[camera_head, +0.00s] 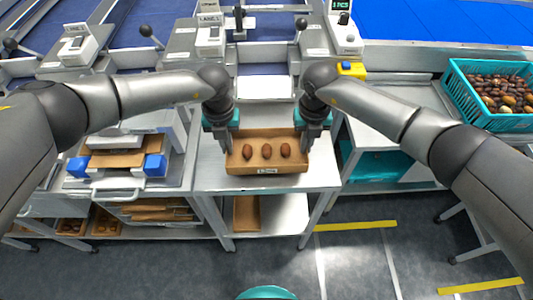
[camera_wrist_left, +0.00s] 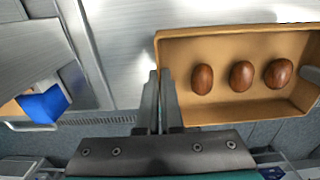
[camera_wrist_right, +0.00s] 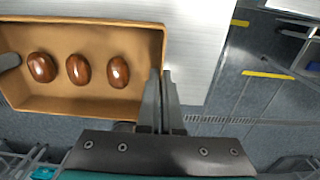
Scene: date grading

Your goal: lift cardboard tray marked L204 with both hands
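The brown cardboard tray (camera_head: 240,168) is at the small metal table, with three brown dates in a row inside. A small white label is on its front wall, too small to read surely. My left gripper (camera_head: 222,142) is at the tray's left end wall; the left wrist view shows its fingers (camera_wrist_left: 160,100) close together, one on each side of that wall. My right gripper (camera_head: 312,138) is at the right end wall, its fingers (camera_wrist_right: 161,100) likewise straddling it. Both look shut on the walls. The tray looks level; I cannot tell whether it touches the tabletop.
The tray is at the metal table (camera_head: 325,172), with another cardboard tray (camera_head: 246,213) on its lower shelf. A teal crate of dates (camera_head: 458,88) stands at the right. A scale (camera_head: 345,35) and a yellow box (camera_head: 351,69) are behind. Floor in front is clear.

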